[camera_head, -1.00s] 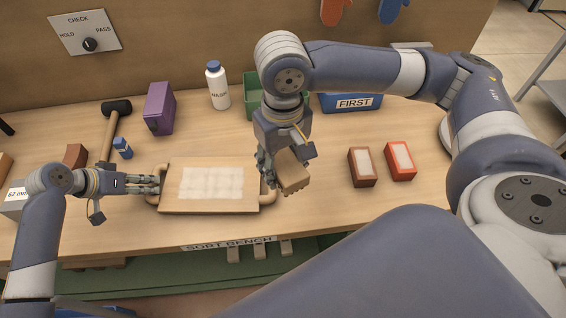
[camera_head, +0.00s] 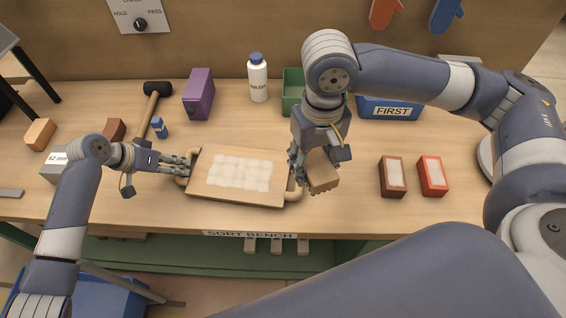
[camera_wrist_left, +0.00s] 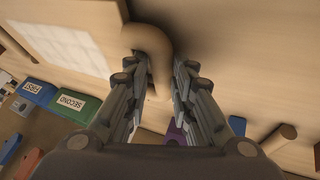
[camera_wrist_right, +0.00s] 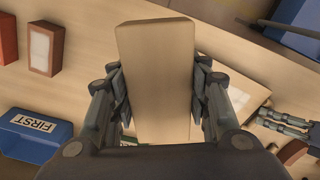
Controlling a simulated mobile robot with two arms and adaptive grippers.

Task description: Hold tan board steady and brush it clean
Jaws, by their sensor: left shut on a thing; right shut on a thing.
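The tan board (camera_head: 198,182) lies flat on the bench, with a pale whitish patch (camera_head: 240,173) of blocks or dust across its middle. It has a rounded handle at each short end. My left gripper (camera_head: 187,164) is shut on the board's left handle (camera_wrist_left: 152,42), which shows between its fingers in the left wrist view. My right gripper (camera_head: 300,165) is shut on a tan block-shaped brush (camera_head: 322,172), held beside the board's right end. The brush (camera_wrist_right: 157,75) fills the space between the fingers in the right wrist view; any bristles are mostly hidden.
Two bricks with pale tops, one brown (camera_head: 393,178) and one red (camera_head: 433,176), stand to the right. Behind are the blue FIRST bin (camera_head: 391,111), a green bin (camera_head: 292,90), a white wash bottle (camera_head: 258,80), a purple block (camera_head: 199,95) and a mallet (camera_head: 153,105).

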